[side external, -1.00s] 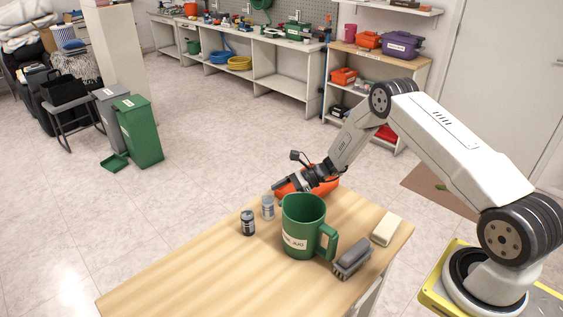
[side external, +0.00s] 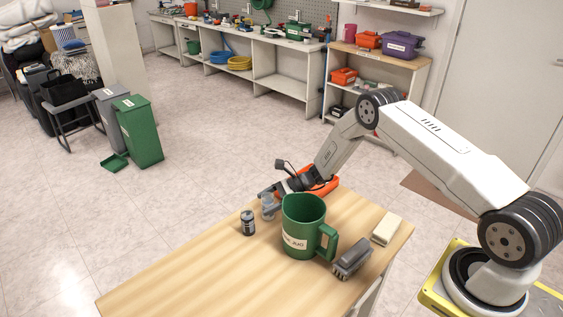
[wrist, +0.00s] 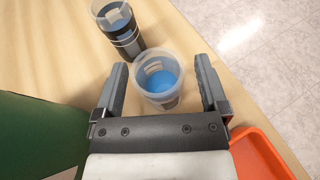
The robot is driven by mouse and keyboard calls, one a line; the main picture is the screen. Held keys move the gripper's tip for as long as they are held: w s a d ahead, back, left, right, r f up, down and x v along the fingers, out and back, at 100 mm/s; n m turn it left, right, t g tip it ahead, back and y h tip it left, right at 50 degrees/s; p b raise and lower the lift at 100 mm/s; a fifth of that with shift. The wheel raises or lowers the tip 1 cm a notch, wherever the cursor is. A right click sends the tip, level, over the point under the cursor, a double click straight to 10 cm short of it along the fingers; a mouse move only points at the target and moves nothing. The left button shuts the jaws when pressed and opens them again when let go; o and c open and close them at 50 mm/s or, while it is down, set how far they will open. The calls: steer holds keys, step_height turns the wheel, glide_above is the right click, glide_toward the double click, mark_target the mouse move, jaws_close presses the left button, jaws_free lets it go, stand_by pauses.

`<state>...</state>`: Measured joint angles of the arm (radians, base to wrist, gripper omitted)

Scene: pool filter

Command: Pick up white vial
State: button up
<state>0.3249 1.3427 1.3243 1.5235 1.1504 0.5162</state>
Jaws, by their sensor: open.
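The white vial (wrist: 159,82) is a clear-white cup with blue inside. In the wrist view it stands upright between the two fingers of my gripper (wrist: 163,88), with a gap on each side. In the side view my gripper (side external: 268,199) is low over the table around the vial (side external: 268,207), and its fingers partly hide the vial. The gripper is open. A dark-banded vial (wrist: 118,29) stands just beyond it in the wrist view, and to its left in the side view (side external: 248,223).
A green jug (side external: 303,228) stands close beside my gripper. An orange tray (side external: 326,186) is behind it. A grey brush (side external: 352,258) and a cream block (side external: 387,229) lie to the right on the wooden table (side external: 190,270). The table's left part is clear.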

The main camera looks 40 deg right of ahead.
jaws_close()
steer(key=shift+r, duration=0.1)
step_height(320, 180, up, 10)
stand_by(0.9)
stand_by(0.6)
